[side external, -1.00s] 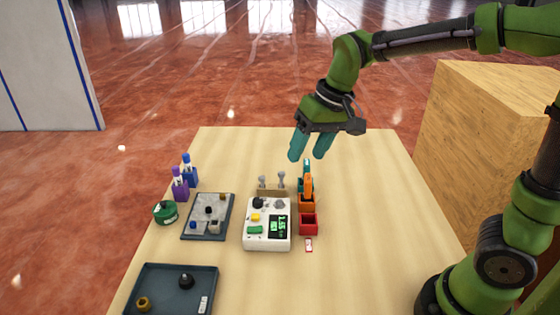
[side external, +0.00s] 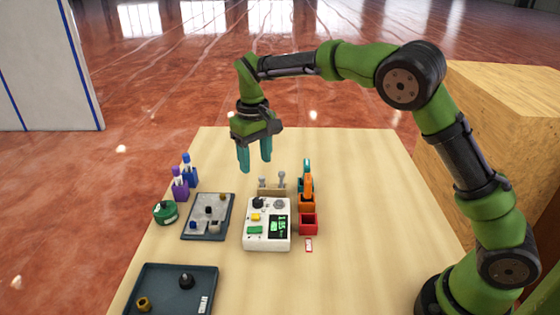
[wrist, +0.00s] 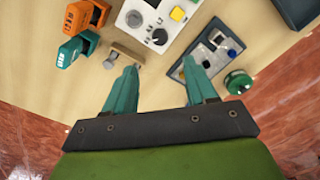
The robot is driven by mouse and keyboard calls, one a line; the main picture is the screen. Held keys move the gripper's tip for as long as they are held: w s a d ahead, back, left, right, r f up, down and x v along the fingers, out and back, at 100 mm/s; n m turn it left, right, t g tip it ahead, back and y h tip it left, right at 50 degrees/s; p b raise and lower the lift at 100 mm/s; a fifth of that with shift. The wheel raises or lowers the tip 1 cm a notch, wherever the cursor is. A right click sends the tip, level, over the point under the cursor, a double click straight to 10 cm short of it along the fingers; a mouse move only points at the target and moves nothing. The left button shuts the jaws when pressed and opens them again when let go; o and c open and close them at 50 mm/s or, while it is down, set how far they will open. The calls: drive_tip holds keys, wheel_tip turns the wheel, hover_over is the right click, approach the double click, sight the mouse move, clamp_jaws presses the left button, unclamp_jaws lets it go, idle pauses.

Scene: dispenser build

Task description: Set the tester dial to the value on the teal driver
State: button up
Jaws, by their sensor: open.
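The white tester (side external: 267,238) sits mid-table, with a black dial (side external: 258,203), a grey knob (side external: 280,204), yellow and green buttons and a lit display (side external: 280,227) too small to read. It also shows at the top of the wrist view (wrist: 136,30), with its black dial (wrist: 159,37).
A wooden rack (side external: 271,191) with grey pieces stands behind the tester. A grey parts tray (side external: 198,229), green round container (side external: 165,212) and purple and blue bottles (side external: 180,186) stand left.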

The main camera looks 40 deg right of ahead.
sight(258, 200)
wheel_tip(258, 200, down, 12)
drive_tip(key=shift+r, duration=0.1)
idle(0.4)
clamp_jaws()
